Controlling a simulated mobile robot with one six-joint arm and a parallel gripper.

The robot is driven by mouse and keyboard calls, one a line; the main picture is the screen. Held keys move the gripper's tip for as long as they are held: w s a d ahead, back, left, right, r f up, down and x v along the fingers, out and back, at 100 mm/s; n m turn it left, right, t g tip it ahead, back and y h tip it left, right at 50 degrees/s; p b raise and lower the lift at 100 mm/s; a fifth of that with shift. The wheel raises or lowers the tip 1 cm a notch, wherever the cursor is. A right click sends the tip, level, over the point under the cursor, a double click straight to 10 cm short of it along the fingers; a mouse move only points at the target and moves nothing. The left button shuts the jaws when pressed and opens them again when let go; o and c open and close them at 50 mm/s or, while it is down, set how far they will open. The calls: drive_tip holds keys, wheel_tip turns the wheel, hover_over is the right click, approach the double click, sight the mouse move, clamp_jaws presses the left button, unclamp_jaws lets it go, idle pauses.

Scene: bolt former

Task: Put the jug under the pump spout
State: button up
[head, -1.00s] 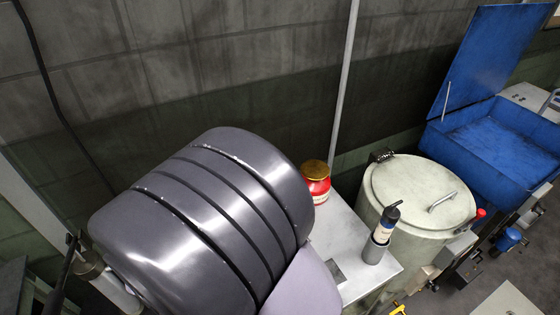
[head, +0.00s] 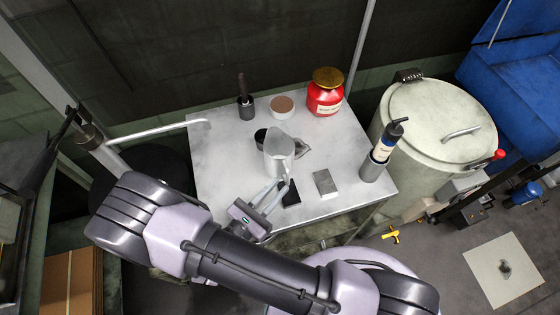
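A grey metal jug (head: 279,149) is upright at the middle of the metal table (head: 225,180). A pale pipe (head: 160,130) reaches in from the left. Its bent end, which looks like the pump spout (head: 206,122), is over the table's left edge, left of the jug and apart from it. My gripper (head: 280,186) is just in front of the jug, with its fingers pointing at the jug's near side. The fingertips overlap the jug's lower part in the picture. I cannot tell whether they touch or grip it.
A dark pot with a brush (head: 246,107), a small bowl (head: 282,107) and a red jar (head: 325,93) stand along the table's back. A grey block (head: 326,183) and a bottle in a holder (head: 381,150) are at right. A large lidded drum (head: 440,120) stands beyond.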

sight(287, 180)
drive_tip(key=b+x, duration=0.1)
drive_tip(key=x, duration=0.4)
drive_tip(key=shift+s+d+r, duration=0.15)
drive_tip(key=shift+r, duration=0.05)
clamp_jaws()
idle(1.0)
